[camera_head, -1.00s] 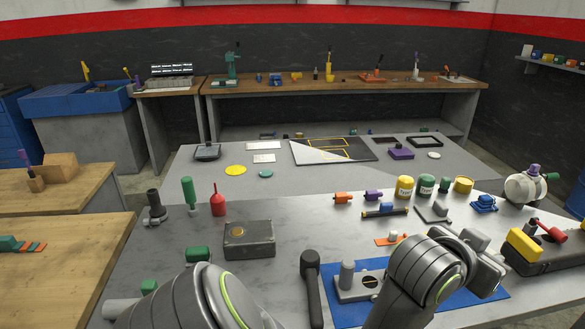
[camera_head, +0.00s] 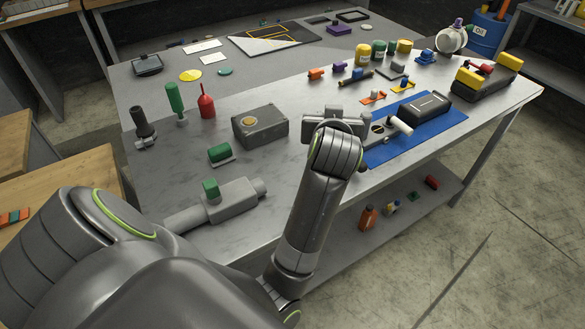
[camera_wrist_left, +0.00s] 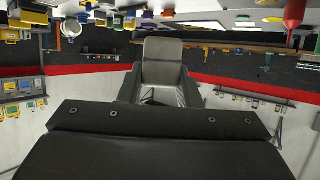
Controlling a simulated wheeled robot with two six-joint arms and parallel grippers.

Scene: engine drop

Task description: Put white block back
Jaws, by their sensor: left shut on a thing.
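My left gripper (camera_head: 338,118) is over the table, between the grey box and the blue mat, mostly hidden behind my own wrist. In the left wrist view it is shut on a pale grey-white block (camera_wrist_left: 163,68), which sits between the two fingers. This looks like the white block, but its shape is only partly seen. In the head view the held block cannot be made out clearly. A grey plate with a round hole (camera_head: 379,128) and a pale rod (camera_head: 400,125) are just right of the gripper on the blue mat (camera_head: 440,124). My right gripper is out of view.
A grey box with a round brass top (camera_head: 260,126) stands left of the gripper. A black box (camera_head: 430,103) lies on the mat. Green (camera_head: 175,100) and red (camera_head: 206,102) tools stand farther left. The table's front edge runs close by my arm.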

